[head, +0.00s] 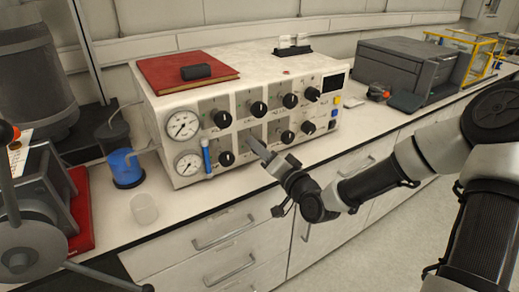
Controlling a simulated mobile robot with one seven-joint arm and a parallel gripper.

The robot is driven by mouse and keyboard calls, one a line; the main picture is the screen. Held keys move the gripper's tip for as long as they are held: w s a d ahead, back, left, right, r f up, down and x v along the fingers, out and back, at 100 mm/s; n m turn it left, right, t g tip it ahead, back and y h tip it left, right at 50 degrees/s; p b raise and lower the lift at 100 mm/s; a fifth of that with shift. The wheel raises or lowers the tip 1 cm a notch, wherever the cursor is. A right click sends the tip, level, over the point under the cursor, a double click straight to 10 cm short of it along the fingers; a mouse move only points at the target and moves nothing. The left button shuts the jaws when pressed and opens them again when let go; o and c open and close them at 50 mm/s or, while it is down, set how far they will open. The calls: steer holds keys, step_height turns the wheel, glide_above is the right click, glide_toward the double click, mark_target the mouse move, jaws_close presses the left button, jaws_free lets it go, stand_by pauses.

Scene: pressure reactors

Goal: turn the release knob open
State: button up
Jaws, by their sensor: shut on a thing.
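The control box (205,99) is white with two rows of black knobs on its front panel. My gripper (256,147) is at the lower row, second position from the left. It is shut on the knob there, taken as the release knob, which its fingers hide. The knob's angle cannot be seen, and the panel labels are too small to read. The lower-left knob (226,158) and another lower knob (287,137) stand free on either side of my gripper.
Two gauges (183,125) and a blue tube (207,157) are on the box's left front. A red book (186,70) lies on top. A blue container (126,168) and a clear cup (144,209) stand left on the counter. A grey machine (405,70) stands right.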

steer(key=o, duration=1.1)
steer(key=shift+c, duration=0.2)
steer(key=p+v, duration=1)
steer(key=v, duration=0.7)
steer(key=shift+s+d, duration=0.2)
